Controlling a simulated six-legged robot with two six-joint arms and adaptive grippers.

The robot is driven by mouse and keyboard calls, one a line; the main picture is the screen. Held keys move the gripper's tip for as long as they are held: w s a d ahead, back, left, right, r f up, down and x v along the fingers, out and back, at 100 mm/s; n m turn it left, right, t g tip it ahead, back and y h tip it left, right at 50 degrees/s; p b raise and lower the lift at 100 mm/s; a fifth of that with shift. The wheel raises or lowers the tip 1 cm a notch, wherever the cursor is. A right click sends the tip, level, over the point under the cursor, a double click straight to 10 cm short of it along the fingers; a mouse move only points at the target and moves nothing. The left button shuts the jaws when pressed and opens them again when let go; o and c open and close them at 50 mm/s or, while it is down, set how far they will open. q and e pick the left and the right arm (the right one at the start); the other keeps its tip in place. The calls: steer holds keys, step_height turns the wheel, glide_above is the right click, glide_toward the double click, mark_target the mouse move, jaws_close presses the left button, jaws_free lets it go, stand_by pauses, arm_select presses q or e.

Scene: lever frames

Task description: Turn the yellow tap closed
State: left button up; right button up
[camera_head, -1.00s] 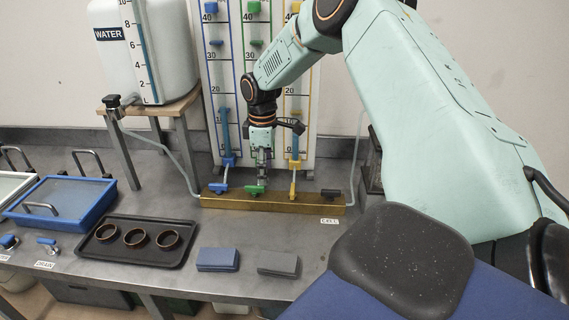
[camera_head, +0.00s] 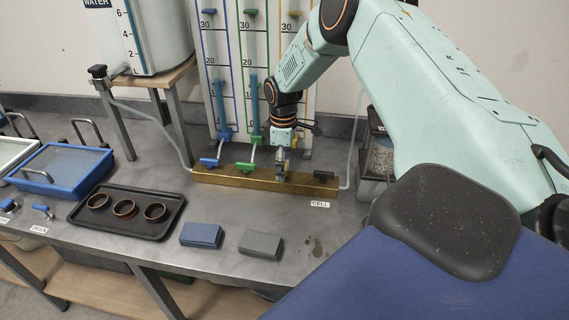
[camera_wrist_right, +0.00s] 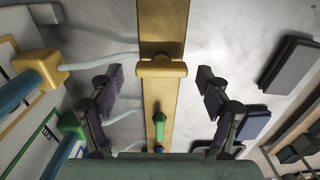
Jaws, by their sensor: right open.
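The yellow tap (camera_wrist_right: 162,69) sits on the brass bar (camera_wrist_right: 163,25), its handle lying crosswise to the bar in the right wrist view. My right gripper (camera_wrist_right: 160,78) is open, with one dark finger on each side of the yellow tap and visible gaps to both. In the head view my right gripper (camera_head: 283,168) is down at the bar and mostly hides the yellow tap. The green tap (camera_head: 245,166) is left of it, and the blue tap (camera_head: 209,162) is further left. The black tap (camera_head: 323,175) is to its right. My left gripper is not in view.
Tubes on a scaled board (camera_head: 231,60) rise behind the bar. A water tank (camera_head: 150,35) stands at the back left. A black tray (camera_head: 100,218) with three rings, a blue block (camera_head: 201,235) and a grey block (camera_head: 260,244) lie in front.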

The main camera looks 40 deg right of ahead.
steer(key=shift+s, duration=0.3)
steer(key=shift+w+f, duration=0.1)
steer(key=shift+w, duration=0.25)
steer(key=c, duration=0.6)
steer(key=shift+s, duration=0.15)
steer(key=c, duration=0.6)
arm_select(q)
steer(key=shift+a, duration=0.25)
arm_select(e)
steer(key=shift+o, duration=0.2)
